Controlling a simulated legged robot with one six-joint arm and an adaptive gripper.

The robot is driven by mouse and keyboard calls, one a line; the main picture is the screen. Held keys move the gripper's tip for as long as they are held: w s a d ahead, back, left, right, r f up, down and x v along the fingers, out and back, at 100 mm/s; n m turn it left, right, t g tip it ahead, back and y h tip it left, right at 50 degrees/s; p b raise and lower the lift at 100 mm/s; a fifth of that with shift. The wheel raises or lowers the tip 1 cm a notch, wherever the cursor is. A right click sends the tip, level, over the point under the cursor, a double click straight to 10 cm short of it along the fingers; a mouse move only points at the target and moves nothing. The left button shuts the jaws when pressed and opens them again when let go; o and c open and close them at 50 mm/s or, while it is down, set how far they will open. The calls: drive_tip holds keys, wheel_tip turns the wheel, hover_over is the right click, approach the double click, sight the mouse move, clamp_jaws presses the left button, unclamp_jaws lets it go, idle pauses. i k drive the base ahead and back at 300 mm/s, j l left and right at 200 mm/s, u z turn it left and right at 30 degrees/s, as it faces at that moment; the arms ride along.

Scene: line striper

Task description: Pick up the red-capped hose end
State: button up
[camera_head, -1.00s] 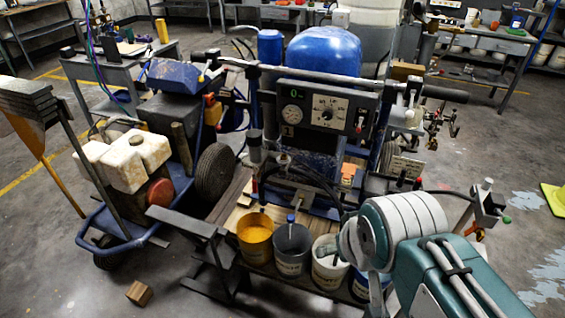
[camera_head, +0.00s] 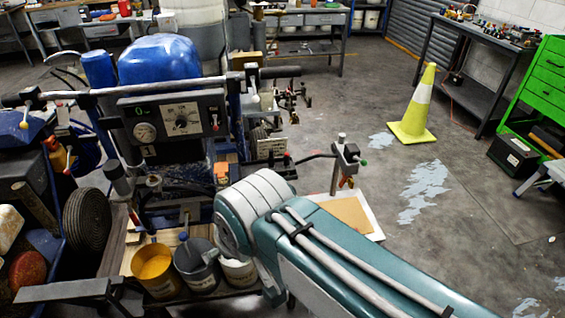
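A small red tip (camera_head: 287,154) shows at the right side of the striping machine, near the end of a thin black hose (camera_head: 316,157). The hose runs to an upright metal stand (camera_head: 339,165) with a green knob. Another small red piece (camera_head: 133,216) shows at the machine's left front, above the buckets. Both are too small for me to tell which is the red-capped hose end. My teal and white arm fills the lower middle of the view. My gripper is not visible.
A yellow bucket (camera_head: 155,268) and a grey bucket (camera_head: 196,262) stand at the machine's front, with a white bucket partly behind my arm. A yellow cone (camera_head: 419,108), a black battery box (camera_head: 513,158) and a green cabinet (camera_head: 543,85) stand right. The floor between is mostly clear.

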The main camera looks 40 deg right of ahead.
sight(287, 157)
drive_tip(key=z, duration=1.05)
drive_tip(key=i+j+z, duration=0.25)
drive_tip(key=j+z, duration=0.2)
drive_tip(key=j, duration=0.15)
drive_tip(key=i+j+z, duration=0.25)
drive_tip(key=k+j, duration=0.05)
drive_tip(key=k, duration=0.05)
